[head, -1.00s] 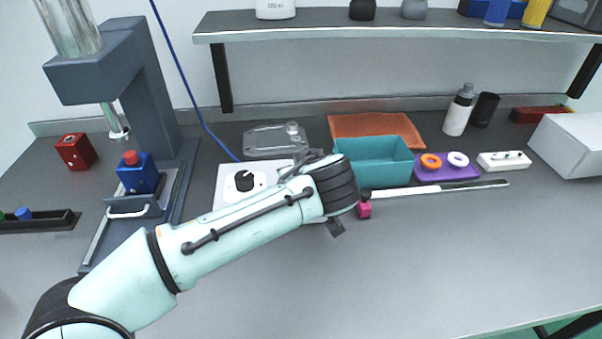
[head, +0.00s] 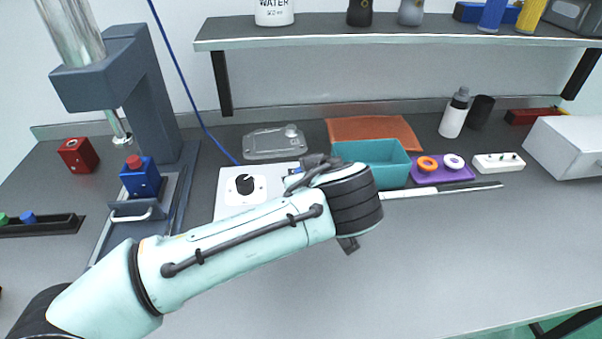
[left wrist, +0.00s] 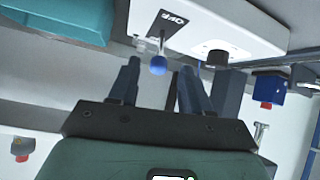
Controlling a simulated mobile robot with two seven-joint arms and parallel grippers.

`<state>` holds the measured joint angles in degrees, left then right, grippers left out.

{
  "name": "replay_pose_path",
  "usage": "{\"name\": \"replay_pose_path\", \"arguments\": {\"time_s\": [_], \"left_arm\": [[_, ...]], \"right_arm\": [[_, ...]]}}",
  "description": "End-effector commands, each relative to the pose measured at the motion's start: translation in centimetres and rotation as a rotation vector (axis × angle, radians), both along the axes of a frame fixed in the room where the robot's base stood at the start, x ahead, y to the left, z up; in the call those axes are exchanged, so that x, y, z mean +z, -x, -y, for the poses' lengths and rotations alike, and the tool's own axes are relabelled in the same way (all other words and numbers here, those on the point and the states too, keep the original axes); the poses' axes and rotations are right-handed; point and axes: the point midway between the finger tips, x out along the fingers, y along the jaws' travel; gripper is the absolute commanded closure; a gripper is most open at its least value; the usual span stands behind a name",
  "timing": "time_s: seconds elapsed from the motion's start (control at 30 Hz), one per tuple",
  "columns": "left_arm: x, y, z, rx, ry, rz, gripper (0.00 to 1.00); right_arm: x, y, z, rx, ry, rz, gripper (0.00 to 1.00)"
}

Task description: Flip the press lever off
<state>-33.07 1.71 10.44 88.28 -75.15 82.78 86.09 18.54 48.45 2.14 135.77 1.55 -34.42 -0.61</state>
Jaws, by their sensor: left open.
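In the left wrist view, a thin lever with a blue ball tip (left wrist: 158,65) stands on a white control box (left wrist: 262,32) beside a dark label that reads OFF (left wrist: 166,24). My left gripper (left wrist: 160,82) is open, with the ball in line between its two fingertips. I cannot tell if either finger touches it. In the head view the white box (head: 226,211) with a black knob (head: 245,184) shows left of my wrist; my arm hides the lever and the fingers. The grey press (head: 150,85) stands at the left. My right gripper is out of view.
A teal bin (head: 372,153) stands behind my wrist, with a purple tray (head: 443,175) of rings to its right. A blue block with a red button (head: 140,177) sits at the press. The front of the bench (head: 430,260) is clear.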

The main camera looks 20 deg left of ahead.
Motion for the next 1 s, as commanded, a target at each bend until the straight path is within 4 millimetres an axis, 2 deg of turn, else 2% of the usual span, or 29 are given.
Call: {"name": "replay_pose_path", "arguments": {"time_s": [0.1,0.3,1.0], "left_arm": [[1.9,1.7,1.3,-0.002,0.001,0.003,0.52],[3.4,3.4,2.6,-0.002,0.001,0.001,0.52],[3.8,3.9,3.0,0.0,0.0,0.0,0.52]], "right_arm": [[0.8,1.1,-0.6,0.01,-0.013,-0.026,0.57],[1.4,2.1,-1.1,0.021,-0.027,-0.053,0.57],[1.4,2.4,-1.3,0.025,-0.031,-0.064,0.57]]}}
